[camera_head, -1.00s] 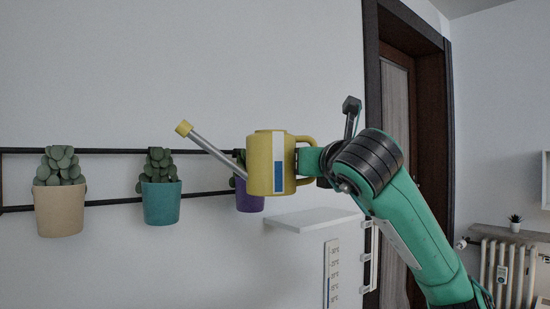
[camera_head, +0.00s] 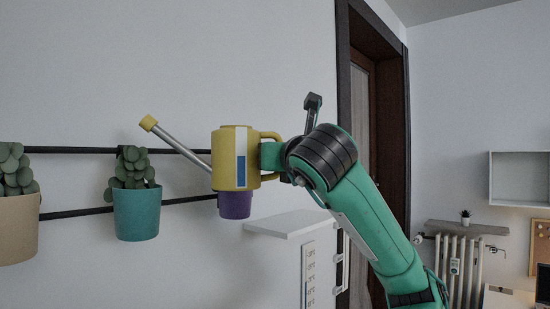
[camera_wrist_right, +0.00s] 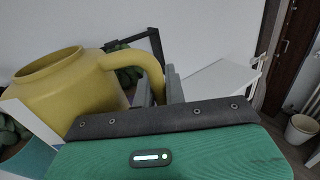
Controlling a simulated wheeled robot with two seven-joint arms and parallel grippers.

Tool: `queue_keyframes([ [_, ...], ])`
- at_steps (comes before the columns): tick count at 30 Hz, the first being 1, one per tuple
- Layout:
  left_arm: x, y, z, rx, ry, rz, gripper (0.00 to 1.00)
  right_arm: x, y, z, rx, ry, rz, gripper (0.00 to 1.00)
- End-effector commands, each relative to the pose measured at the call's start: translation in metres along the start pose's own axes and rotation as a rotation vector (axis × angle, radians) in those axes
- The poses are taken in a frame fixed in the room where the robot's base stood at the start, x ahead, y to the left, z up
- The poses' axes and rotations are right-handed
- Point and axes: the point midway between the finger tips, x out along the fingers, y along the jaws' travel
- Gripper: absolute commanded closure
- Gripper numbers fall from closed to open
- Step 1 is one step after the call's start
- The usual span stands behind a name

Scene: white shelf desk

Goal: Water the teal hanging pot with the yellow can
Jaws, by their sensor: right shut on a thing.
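The yellow watering can (camera_head: 226,150) is in the middle of the head view, upright, with its long grey spout reaching up and left to a yellow tip (camera_head: 149,123). My right gripper (camera_head: 271,155) is shut on the can's handle, which also shows in the right wrist view (camera_wrist_right: 150,68). The teal hanging pot (camera_head: 137,214) with a green succulent (camera_head: 133,170) hangs on the wall rail, left of the can. The spout tip appears above and slightly right of its plant. No water is visible. My left gripper is in neither view.
A purple pot (camera_head: 235,206) hangs partly hidden behind the can. A beige pot (camera_head: 17,228) hangs at the far left. The black rails (camera_head: 75,150) run along the wall. A white shelf (camera_head: 287,223) juts out below my right arm. A dark door frame (camera_head: 343,100) stands to the right.

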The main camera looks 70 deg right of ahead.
Motion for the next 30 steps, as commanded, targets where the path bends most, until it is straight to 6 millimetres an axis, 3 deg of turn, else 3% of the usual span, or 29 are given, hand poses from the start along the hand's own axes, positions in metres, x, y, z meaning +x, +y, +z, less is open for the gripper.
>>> queue_keyframes([
  [5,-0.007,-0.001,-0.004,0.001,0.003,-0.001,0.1,-0.002,-0.001,0.009,-0.032,-0.002,-0.003,1.0],
  [13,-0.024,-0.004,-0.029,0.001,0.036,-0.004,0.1,-0.002,-0.005,0.03,-0.198,-0.003,-0.003,1.0],
  [30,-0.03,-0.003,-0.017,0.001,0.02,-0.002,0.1,-0.002,-0.007,0.039,-0.298,-0.004,-0.001,1.0],
])
